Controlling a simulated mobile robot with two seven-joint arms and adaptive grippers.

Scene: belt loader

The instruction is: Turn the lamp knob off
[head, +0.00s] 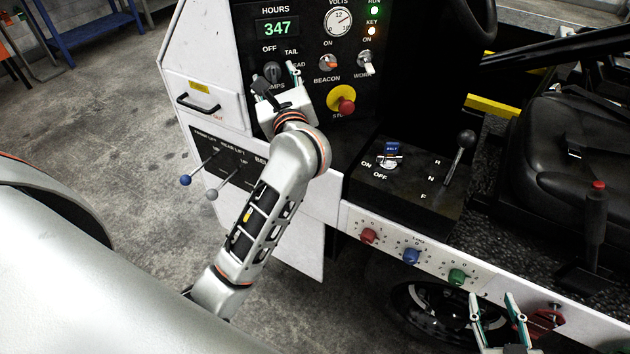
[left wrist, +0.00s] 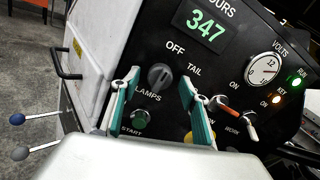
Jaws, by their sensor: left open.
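The lamp knob (head: 272,72) is a dark round knob on the black dash panel, with OFF at its upper left and TAIL at its upper right. It also shows in the left wrist view (left wrist: 159,76), above the LAMPS label. Its pointer is too small to read surely. My left gripper (head: 277,80) is open at the panel. In the left wrist view its green-padded fingers (left wrist: 159,83) stand apart, with the knob framed between the tips. I cannot tell whether they touch it. My right gripper (head: 494,301) is open and empty at the lower right.
The orange beacon switch (head: 328,63), white work switch (head: 366,60) and red stop button (head: 346,106) on a yellow plate are right of the lamp knob. A green start button (left wrist: 141,118) is below it. Lift levers (head: 198,167) stick out at left.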

